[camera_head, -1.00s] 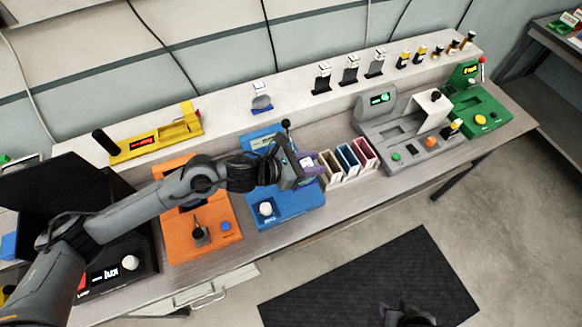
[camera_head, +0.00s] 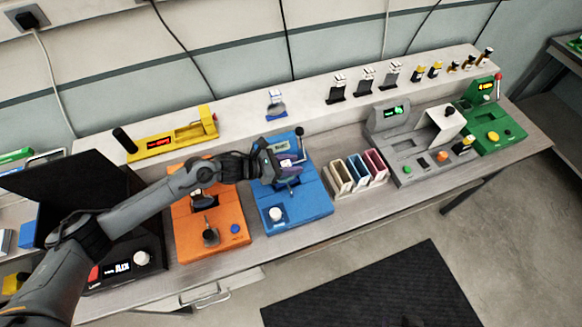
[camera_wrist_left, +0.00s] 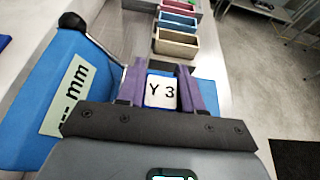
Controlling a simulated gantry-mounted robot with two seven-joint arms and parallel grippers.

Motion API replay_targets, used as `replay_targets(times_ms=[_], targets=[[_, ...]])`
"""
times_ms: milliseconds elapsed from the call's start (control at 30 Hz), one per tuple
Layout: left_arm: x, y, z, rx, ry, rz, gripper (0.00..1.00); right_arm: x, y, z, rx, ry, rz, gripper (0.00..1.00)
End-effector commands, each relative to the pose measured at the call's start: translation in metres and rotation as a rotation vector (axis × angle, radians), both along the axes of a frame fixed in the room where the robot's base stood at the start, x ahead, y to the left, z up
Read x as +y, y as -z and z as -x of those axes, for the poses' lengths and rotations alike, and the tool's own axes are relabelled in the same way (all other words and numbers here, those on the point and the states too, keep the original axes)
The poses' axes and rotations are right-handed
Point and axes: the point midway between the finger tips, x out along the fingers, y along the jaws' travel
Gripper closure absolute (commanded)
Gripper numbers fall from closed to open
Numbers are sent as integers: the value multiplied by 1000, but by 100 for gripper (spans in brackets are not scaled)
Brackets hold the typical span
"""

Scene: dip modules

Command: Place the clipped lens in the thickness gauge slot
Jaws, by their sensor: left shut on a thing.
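The blue thickness gauge (camera_head: 304,204) stands on the bench, with a lever, a white knob and a display. In the left wrist view, its side and "mm" display (camera_wrist_left: 68,95) lie left of my gripper. My left gripper (camera_head: 297,162) is over the gauge's upper middle. In the wrist view, its purple fingers (camera_wrist_left: 162,82) are shut on a white clip tag marked "Y 3" (camera_wrist_left: 161,92). The lens under the tag is hidden, and I cannot tell its height above the slot. My right gripper is not in view.
An orange device (camera_head: 220,238) stands left of the gauge. Cream, blue and pink bins (camera_head: 340,178) stand close on its right, with a grey device (camera_head: 408,170) beyond. A raised back shelf holds a yellow gauge (camera_head: 172,140) and several clips on stands.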

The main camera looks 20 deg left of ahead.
Motion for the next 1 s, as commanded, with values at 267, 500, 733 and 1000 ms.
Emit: replay_targets(times_ms=[267, 500, 733, 1000], targets=[[-1, 23, 0, 0, 1, 1, 100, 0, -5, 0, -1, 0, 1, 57], [-1, 24, 0, 0, 1, 0, 100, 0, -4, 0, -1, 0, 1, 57], [-1, 27, 0, -1, 0, -1, 57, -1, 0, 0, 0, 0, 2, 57], [-1, 27, 0, 0, 0, 0, 39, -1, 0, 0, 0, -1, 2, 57]])
